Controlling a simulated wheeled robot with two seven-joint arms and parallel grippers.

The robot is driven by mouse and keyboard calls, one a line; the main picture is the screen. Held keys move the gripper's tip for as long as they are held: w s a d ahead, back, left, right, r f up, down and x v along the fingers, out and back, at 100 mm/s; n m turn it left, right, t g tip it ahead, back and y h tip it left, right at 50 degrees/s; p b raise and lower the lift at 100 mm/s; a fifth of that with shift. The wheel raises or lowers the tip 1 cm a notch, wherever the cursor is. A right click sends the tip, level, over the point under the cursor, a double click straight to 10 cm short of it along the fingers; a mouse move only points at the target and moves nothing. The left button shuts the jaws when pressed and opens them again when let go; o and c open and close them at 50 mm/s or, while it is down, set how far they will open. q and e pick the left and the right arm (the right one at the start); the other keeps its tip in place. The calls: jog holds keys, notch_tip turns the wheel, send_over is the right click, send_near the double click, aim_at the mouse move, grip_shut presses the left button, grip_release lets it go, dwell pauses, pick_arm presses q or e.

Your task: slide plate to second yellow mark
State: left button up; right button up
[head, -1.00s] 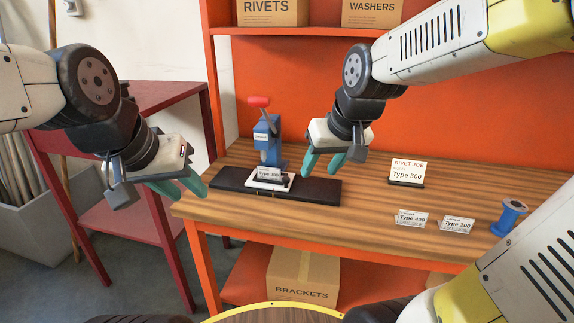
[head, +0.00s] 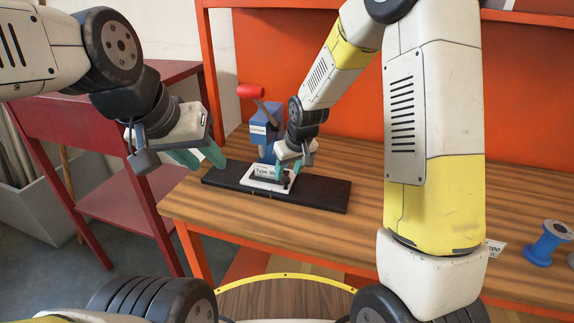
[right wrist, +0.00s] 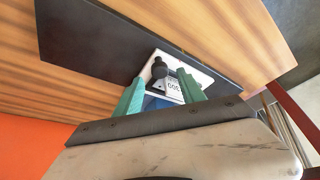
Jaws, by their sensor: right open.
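The white plate (head: 256,184) sits on the black rail (head: 322,195) below the blue rivet press (head: 266,128), which has a red-ended lever. The plate carries a "Type 300" card (head: 266,172) and a black knob, clear in the right wrist view (right wrist: 159,67). My right gripper (head: 287,176) is low at the plate's right side, partly hiding it. In the right wrist view its green fingers (right wrist: 160,78) are apart, with the knob between their tips; contact cannot be told. My left gripper (head: 200,158) is open and empty, left of the press. Yellow marks are too small to make out surely.
The rail lies on a wooden bench (head: 335,230), with its right part clear. A blue spool (head: 547,243) stands at the bench's right. My right arm hides much of the bench's middle. A red side table (head: 110,150) stands at the left.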

aim_at(286, 178)
jog(key=shift+x, duration=1.55)
grip_shut()
